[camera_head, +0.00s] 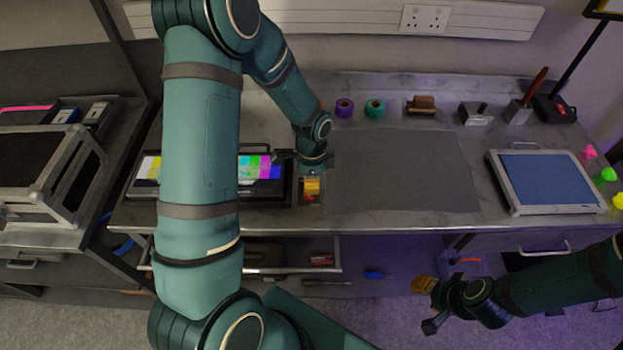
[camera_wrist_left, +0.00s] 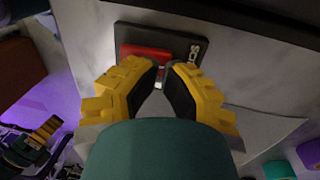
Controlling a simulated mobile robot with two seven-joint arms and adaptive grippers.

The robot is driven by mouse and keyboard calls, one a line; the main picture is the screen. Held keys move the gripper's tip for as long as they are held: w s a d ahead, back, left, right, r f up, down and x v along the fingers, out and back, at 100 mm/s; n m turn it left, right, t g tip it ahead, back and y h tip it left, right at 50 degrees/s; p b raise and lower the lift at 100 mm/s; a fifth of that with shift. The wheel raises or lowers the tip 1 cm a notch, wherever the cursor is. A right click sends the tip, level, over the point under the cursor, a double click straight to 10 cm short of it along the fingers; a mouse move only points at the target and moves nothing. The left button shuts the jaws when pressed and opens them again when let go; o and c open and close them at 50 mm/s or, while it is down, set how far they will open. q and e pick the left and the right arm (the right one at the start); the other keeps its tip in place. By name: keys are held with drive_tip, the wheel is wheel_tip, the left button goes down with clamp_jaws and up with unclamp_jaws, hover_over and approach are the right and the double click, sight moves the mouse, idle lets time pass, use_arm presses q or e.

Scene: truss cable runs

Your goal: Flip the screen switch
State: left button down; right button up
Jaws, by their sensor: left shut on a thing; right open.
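The screen switch (camera_wrist_left: 145,53) is a red rocker on a dark plate with partly covered white lettering, in the left wrist view. My left gripper (camera_head: 312,187) reaches down over it at the bench's front edge, right of the screen. Its yellow fingers (camera_wrist_left: 162,82) are closed in at the rocker, hiding part of it; the exact contact is hard to see. The screen (camera_head: 262,168) is lit with colour bars, and my left arm covers its middle. My right gripper (camera_head: 429,305) is open and empty, in front of the bench at lower right.
A grey mat (camera_head: 405,172) lies bare right of my left gripper. Purple (camera_head: 344,108) and teal (camera_head: 375,108) tape rolls stand behind. A blue-topped framed panel (camera_head: 548,180) is at right. An open drawer (camera_head: 290,257) juts out below the bench.

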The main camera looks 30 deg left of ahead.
use_arm(q)
drive_tip(key=shift+s+f, duration=0.15)
drive_tip(key=shift+f, duration=0.15)
idle(1.1)
drive_tip(key=shift+d+r, duration=0.1)
drive_tip(key=shift+s+d+r, duration=0.15)
drive_tip(key=shift+s+d, duration=0.1)
drive_tip(key=shift+s, duration=0.2)
